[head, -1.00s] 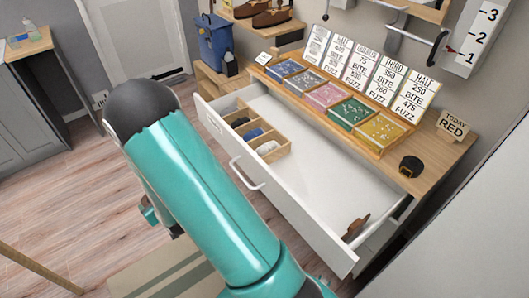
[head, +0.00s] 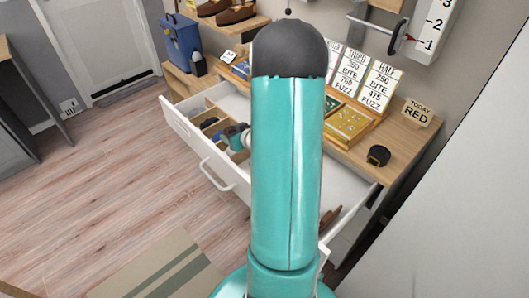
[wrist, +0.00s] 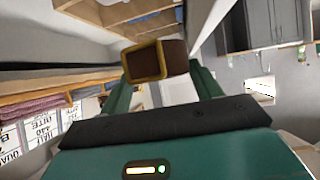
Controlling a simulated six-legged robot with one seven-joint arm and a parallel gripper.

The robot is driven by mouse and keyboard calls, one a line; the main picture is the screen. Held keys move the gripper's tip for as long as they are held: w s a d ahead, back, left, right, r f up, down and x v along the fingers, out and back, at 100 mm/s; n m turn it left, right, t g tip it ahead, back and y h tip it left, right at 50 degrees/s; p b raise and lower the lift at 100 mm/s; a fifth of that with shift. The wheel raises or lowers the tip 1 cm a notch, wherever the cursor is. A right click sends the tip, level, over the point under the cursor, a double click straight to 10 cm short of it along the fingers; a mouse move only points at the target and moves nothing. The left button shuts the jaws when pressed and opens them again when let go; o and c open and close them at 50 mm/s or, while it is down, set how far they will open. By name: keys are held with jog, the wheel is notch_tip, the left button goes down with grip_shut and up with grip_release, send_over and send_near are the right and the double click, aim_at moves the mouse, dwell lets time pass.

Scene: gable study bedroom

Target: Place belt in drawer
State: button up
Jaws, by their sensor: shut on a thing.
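My gripper (wrist: 163,78) is shut on a brown thing with a gold frame-like edge, which looks like the rolled belt (wrist: 143,63), in the wrist view. The white drawer (head: 192,137) is pulled open. A wooden divider (head: 236,154) with small compartments and dark rolled items sits at its left end. A brown object (head: 329,219) lies at its right end.
The dresser top (head: 400,133) bears coloured boxes (head: 346,121), lettered cards (head: 379,87), a "TODAY RED" sign (head: 417,112) and a black coil (head: 378,155). Shoes (head: 232,15) and a blue bag (head: 181,42) are at the back. The floor at left is open.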

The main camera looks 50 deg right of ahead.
jog(key=shift+m+g+h, duration=0.3)
jog(key=shift+m+h, duration=0.5)
jog(key=s+d+f, duration=0.1)
jog(key=s+f, duration=0.1)
jog(key=f, duration=0.1)
jog(key=s+f, duration=0.2)
jog(key=f, duration=0.1)
jog(key=s+d+f, duration=0.1)
jog(key=s+f, duration=0.1)
jog(key=f, duration=0.1)
jog(key=shift+s+d+f, duration=0.15)
jog(key=shift+d+f, duration=0.15)
jog(key=shift+f, duration=2.6)
jog(key=shift+f, duration=0.1)
jog(key=o, duration=1.1)
jog(key=shift+c, duration=0.2)
jog(key=shift+s+a+r, duration=0.1)
jog(key=shift+s+r, duration=0.15)
jog(key=shift+s, duration=0.05)
jog(key=v, duration=0.6)
jog(key=shift+s+a+r, duration=0.15)
jog(key=shift+s+r, duration=0.05)
jog(key=shift+s, duration=0.15)
